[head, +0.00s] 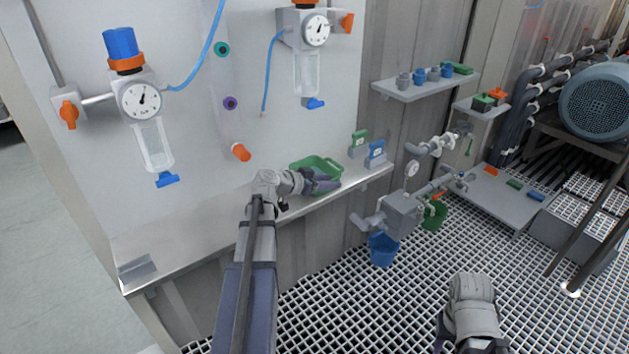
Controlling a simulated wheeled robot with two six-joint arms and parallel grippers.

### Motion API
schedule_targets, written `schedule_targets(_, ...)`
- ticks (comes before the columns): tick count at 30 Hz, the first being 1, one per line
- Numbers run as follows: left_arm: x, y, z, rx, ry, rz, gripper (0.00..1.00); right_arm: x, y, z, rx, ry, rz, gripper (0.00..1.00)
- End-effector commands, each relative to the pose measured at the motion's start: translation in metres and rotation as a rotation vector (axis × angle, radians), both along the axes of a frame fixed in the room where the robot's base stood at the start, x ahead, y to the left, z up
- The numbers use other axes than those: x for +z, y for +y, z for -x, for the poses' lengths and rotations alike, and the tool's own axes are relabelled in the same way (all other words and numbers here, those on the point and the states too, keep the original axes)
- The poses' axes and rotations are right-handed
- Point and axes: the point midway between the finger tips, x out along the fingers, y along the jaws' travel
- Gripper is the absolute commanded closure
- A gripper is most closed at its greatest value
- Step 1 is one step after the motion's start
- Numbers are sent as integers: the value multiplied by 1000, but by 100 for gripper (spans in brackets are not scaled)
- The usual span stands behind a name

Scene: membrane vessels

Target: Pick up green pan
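The green pan (307,162) is a shallow tray on the metal wall shelf, near the shelf's right part. My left gripper (326,183) is at the pan's near side, and its purple-grey fingers cover part of the pan. Whether the fingers touch or hold the rim cannot be seen, and their opening is unclear. The pan appears to rest on the shelf. My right arm is low at the right, over the grating; its gripper is mostly cut off by the bottom edge.
The metal shelf (190,232) is mostly bare to the left. Green and blue blocks (376,152) stand right of the pan. Gauges with clear vessels (153,145) and a blue hose hang on the wall above. A pump with pipes (403,210) and a blue bucket (383,250) are lower right.

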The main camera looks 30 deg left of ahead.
Motion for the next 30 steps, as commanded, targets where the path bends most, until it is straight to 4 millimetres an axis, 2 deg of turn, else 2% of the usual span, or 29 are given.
schedule_targets(2, 1, 0, 0, 0, 0, 0, 61, 0, 0, 0, 0, 0, 0, 54)
schedule_targets(12, 0, 0, 1, 0, 0, 0, 99, 0, 0, 0, 0, 0, 0, 54)
schedule_targets(30, 0, 0, 1, 0, 0, 0, 100, 0, 0, 0, 0, 0, 0, 54)
